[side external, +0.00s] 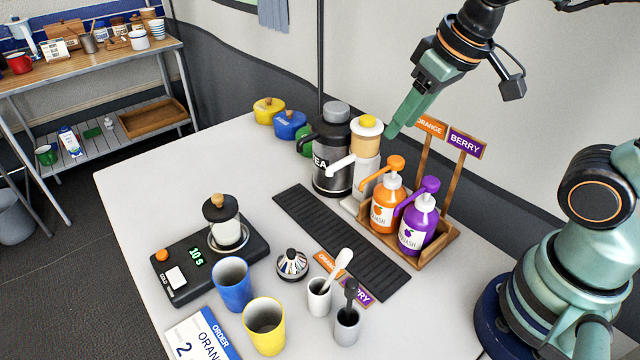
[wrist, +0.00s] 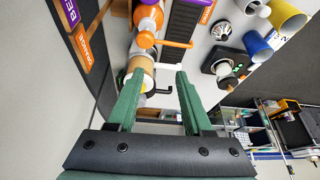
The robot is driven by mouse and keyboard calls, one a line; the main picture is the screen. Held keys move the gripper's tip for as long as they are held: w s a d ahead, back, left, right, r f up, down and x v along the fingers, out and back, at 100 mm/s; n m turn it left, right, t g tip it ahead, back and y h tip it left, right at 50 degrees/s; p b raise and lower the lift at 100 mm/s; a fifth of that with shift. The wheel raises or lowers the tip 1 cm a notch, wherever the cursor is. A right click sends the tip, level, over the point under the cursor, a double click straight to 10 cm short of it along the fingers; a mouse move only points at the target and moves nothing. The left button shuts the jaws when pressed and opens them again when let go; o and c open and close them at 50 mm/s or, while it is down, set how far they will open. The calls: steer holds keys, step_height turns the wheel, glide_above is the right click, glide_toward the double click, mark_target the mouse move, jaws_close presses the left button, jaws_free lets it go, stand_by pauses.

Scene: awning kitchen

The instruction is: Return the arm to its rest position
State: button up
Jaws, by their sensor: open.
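My gripper (side external: 400,118) is raised in the air at the upper right of the side external view, above and behind the squash bottles. In the wrist view my gripper (wrist: 155,88) shows two green fingers spread apart with nothing held between them. The orange squash bottle (side external: 388,205) and the purple berry squash bottle (side external: 418,225) stand in a wooden holder (side external: 440,250) below it. The cylindrical dispenser with a yellow knob (side external: 367,140) stands a little to the left of the fingers, which look apart from it.
A black tea dispenser (side external: 331,165), a scale (side external: 180,275) with a jar, a blue cup (side external: 232,285), a yellow cup (side external: 264,325) and two small spoon pots stand on the white table (side external: 150,180). Upright ORANGE (side external: 430,125) and BERRY (side external: 465,143) signs rise near my gripper.

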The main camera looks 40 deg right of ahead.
steer(key=d, duration=0.3)
steer(key=shift+s+d+r+m+t+h, duration=0.25)
steer(key=shift+s+m+t+h, duration=0.05)
steer(key=shift+s+m+t, duration=0.1)
stand_by(0.9)
